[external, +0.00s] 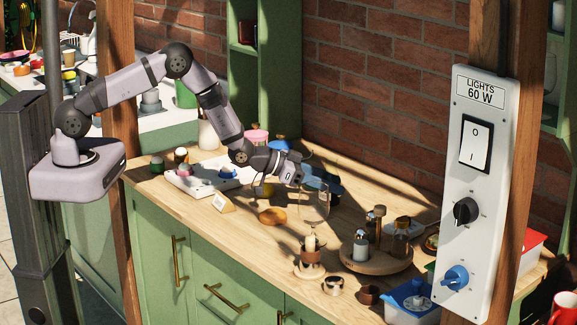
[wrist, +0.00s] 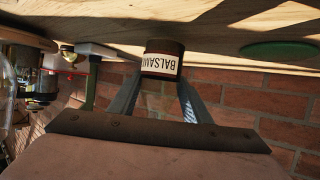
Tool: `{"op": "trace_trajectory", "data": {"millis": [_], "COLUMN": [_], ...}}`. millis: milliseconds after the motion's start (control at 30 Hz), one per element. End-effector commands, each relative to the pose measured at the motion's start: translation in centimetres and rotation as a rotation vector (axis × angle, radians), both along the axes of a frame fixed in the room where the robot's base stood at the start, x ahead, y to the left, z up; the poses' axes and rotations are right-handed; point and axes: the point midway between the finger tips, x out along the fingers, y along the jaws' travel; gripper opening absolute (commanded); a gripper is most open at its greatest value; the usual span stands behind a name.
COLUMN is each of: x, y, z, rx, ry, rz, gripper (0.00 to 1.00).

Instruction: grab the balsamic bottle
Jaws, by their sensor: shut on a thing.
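The balsamic bottle (wrist: 162,62) shows in the wrist view as a dark brown cylinder with a white label reading BALSAMIC, upside down in the picture. It sits between the two fingertips of my gripper (wrist: 158,90), which is shut on it. In the external view my gripper (external: 297,178) is low over the middle of the wooden counter, near a clear stemmed glass. I cannot make out the bottle clearly there. Whether it touches the counter is unclear.
A round wooden tray (external: 395,263) with several bottles stands to the right on the counter (external: 215,228). A brown holder (external: 311,256) stands in front of the glass (external: 314,204). An orange dish (external: 272,216) lies left of it. The brick wall is behind.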

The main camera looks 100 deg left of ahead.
Motion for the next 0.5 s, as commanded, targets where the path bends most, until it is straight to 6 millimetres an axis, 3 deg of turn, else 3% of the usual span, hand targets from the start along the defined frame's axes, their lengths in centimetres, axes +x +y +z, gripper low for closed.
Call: {"op": "trace_trajectory", "data": {"millis": [500], "x": [0.0], "y": [0.0], "z": [4.1], "rx": [0.002], "ry": [-0.006], "rz": [0.000], "gripper": [0.14]}}
